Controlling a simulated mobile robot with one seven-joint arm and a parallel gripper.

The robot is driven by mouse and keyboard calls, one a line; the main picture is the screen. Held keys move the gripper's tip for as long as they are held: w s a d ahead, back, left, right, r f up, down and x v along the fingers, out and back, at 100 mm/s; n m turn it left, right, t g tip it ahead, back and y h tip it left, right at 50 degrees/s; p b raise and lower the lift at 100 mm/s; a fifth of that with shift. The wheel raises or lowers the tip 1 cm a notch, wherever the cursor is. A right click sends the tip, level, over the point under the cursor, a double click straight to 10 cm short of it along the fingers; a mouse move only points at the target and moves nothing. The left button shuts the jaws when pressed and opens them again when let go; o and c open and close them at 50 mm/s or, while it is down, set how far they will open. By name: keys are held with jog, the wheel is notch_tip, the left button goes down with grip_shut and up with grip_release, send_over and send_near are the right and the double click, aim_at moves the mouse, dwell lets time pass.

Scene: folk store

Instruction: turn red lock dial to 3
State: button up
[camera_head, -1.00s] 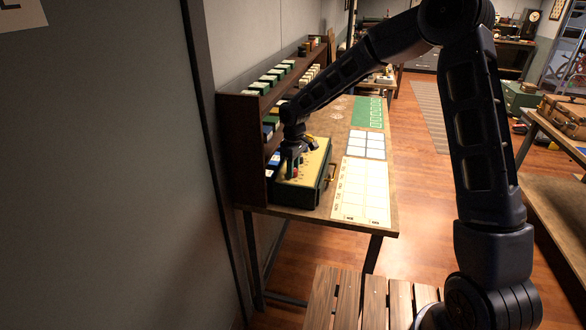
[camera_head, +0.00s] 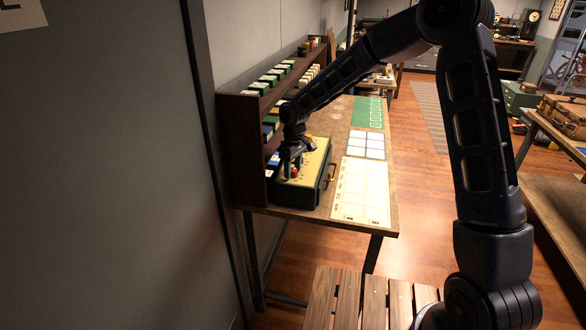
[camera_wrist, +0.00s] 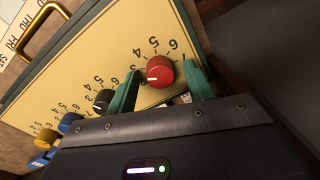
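The red lock dial (camera_wrist: 160,72) is a round knob on the cream face of a case (camera_wrist: 95,60). A white mark shows on its left side; the number there is hidden by a finger. Numbers 4, 5 and 6 show above it. My gripper (camera_wrist: 162,72) is open, with one teal finger on each side of the dial and small gaps visible. In the head view, my gripper (camera_head: 291,158) is over the case (camera_head: 304,192), and the red dial (camera_head: 294,172) shows just below the fingers.
Black (camera_wrist: 103,100), blue (camera_wrist: 69,123) and yellow (camera_wrist: 46,137) dials line the same face. The case has a brass handle (camera_wrist: 43,28) and stands on a table (camera_head: 318,213). A dark wooden shelf (camera_head: 244,150) rises close behind it. Calendar sheets (camera_head: 362,190) lie to the right.

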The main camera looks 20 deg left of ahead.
notch_tip(320, 180, up, 11)
jog(key=shift+w, duration=0.2)
dwell(0.5)
jog(key=shift+f, duration=0.1)
